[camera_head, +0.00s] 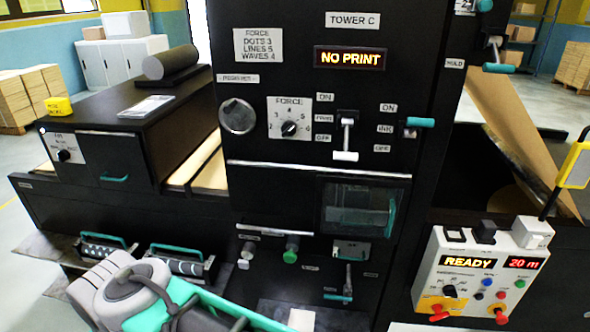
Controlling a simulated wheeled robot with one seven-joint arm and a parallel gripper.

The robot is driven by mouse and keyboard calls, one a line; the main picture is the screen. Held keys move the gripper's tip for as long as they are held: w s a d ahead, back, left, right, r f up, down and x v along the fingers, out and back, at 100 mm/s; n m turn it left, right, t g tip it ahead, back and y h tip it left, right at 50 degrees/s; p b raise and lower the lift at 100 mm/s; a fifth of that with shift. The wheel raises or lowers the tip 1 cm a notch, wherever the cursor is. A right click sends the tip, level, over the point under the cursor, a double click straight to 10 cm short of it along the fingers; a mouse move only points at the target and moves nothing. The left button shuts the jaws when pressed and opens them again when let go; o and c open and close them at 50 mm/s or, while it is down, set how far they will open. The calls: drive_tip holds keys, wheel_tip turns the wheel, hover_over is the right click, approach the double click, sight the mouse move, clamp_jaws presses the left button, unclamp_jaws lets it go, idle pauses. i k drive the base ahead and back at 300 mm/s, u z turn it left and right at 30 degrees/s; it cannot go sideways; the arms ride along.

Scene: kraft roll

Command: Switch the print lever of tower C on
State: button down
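Tower C is a tall black cabinet with a white "TOWER C" plate (353,20) at the top and a lit display reading "NO PRINT" (350,58). Below the display is the print lever (346,140), a metal stem with a white bar handle. Its handle hangs down, just below the level of the OFF label (323,139); the ON label (325,97) is above. My grey, white and teal arm shows at the lower left, well below the lever. My gripper's fingers are not in view.
Right of the print lever is the ink lever (420,122) with a teal handle. A force dial (289,128) and a round knob (237,117) are to its left. A control box (482,275) reading "READY" and "20 m" stands lower right. The front of the print lever is unobstructed.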

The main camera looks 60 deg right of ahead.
sight(346, 143)
drive_tip(key=u, duration=0.05)
drive_tip(key=k, duration=0.45)
drive_tip(key=z, duration=0.85)
drive_tip(key=i, duration=0.5)
drive_tip(key=u, duration=0.05)
